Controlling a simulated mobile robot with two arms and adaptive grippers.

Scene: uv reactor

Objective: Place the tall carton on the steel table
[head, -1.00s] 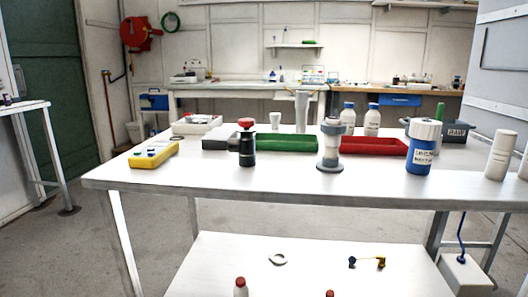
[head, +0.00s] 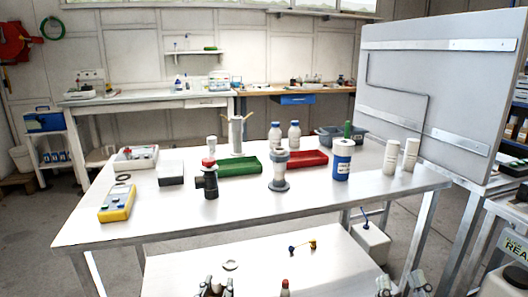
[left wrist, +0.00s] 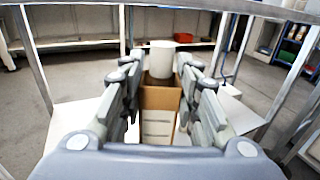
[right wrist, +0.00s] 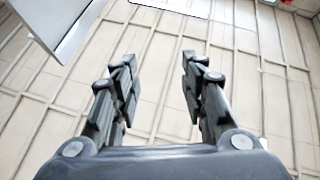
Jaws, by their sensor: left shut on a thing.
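My left gripper (left wrist: 158,92) is shut on the tall carton (left wrist: 158,98), a brown cardboard box with a pale panel facing the wrist, in the left wrist view. The carton cannot be made out in the head view, where my left gripper (head: 215,286) shows only at the bottom edge. My right gripper (right wrist: 157,70) is open and empty in the right wrist view, with pale wall panels behind it. It also shows at the bottom of the head view (head: 402,286). The steel table (head: 225,215) stands ahead, beyond both grippers.
The table holds a yellow meter (head: 117,201), a dark bottle (head: 210,182), a grey-white fitting (head: 279,172), green (head: 238,168) and red (head: 308,158) trays, and a blue container (head: 341,162). A lower white surface (head: 200,270) lies nearer. A grey panel (head: 430,100) stands right.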

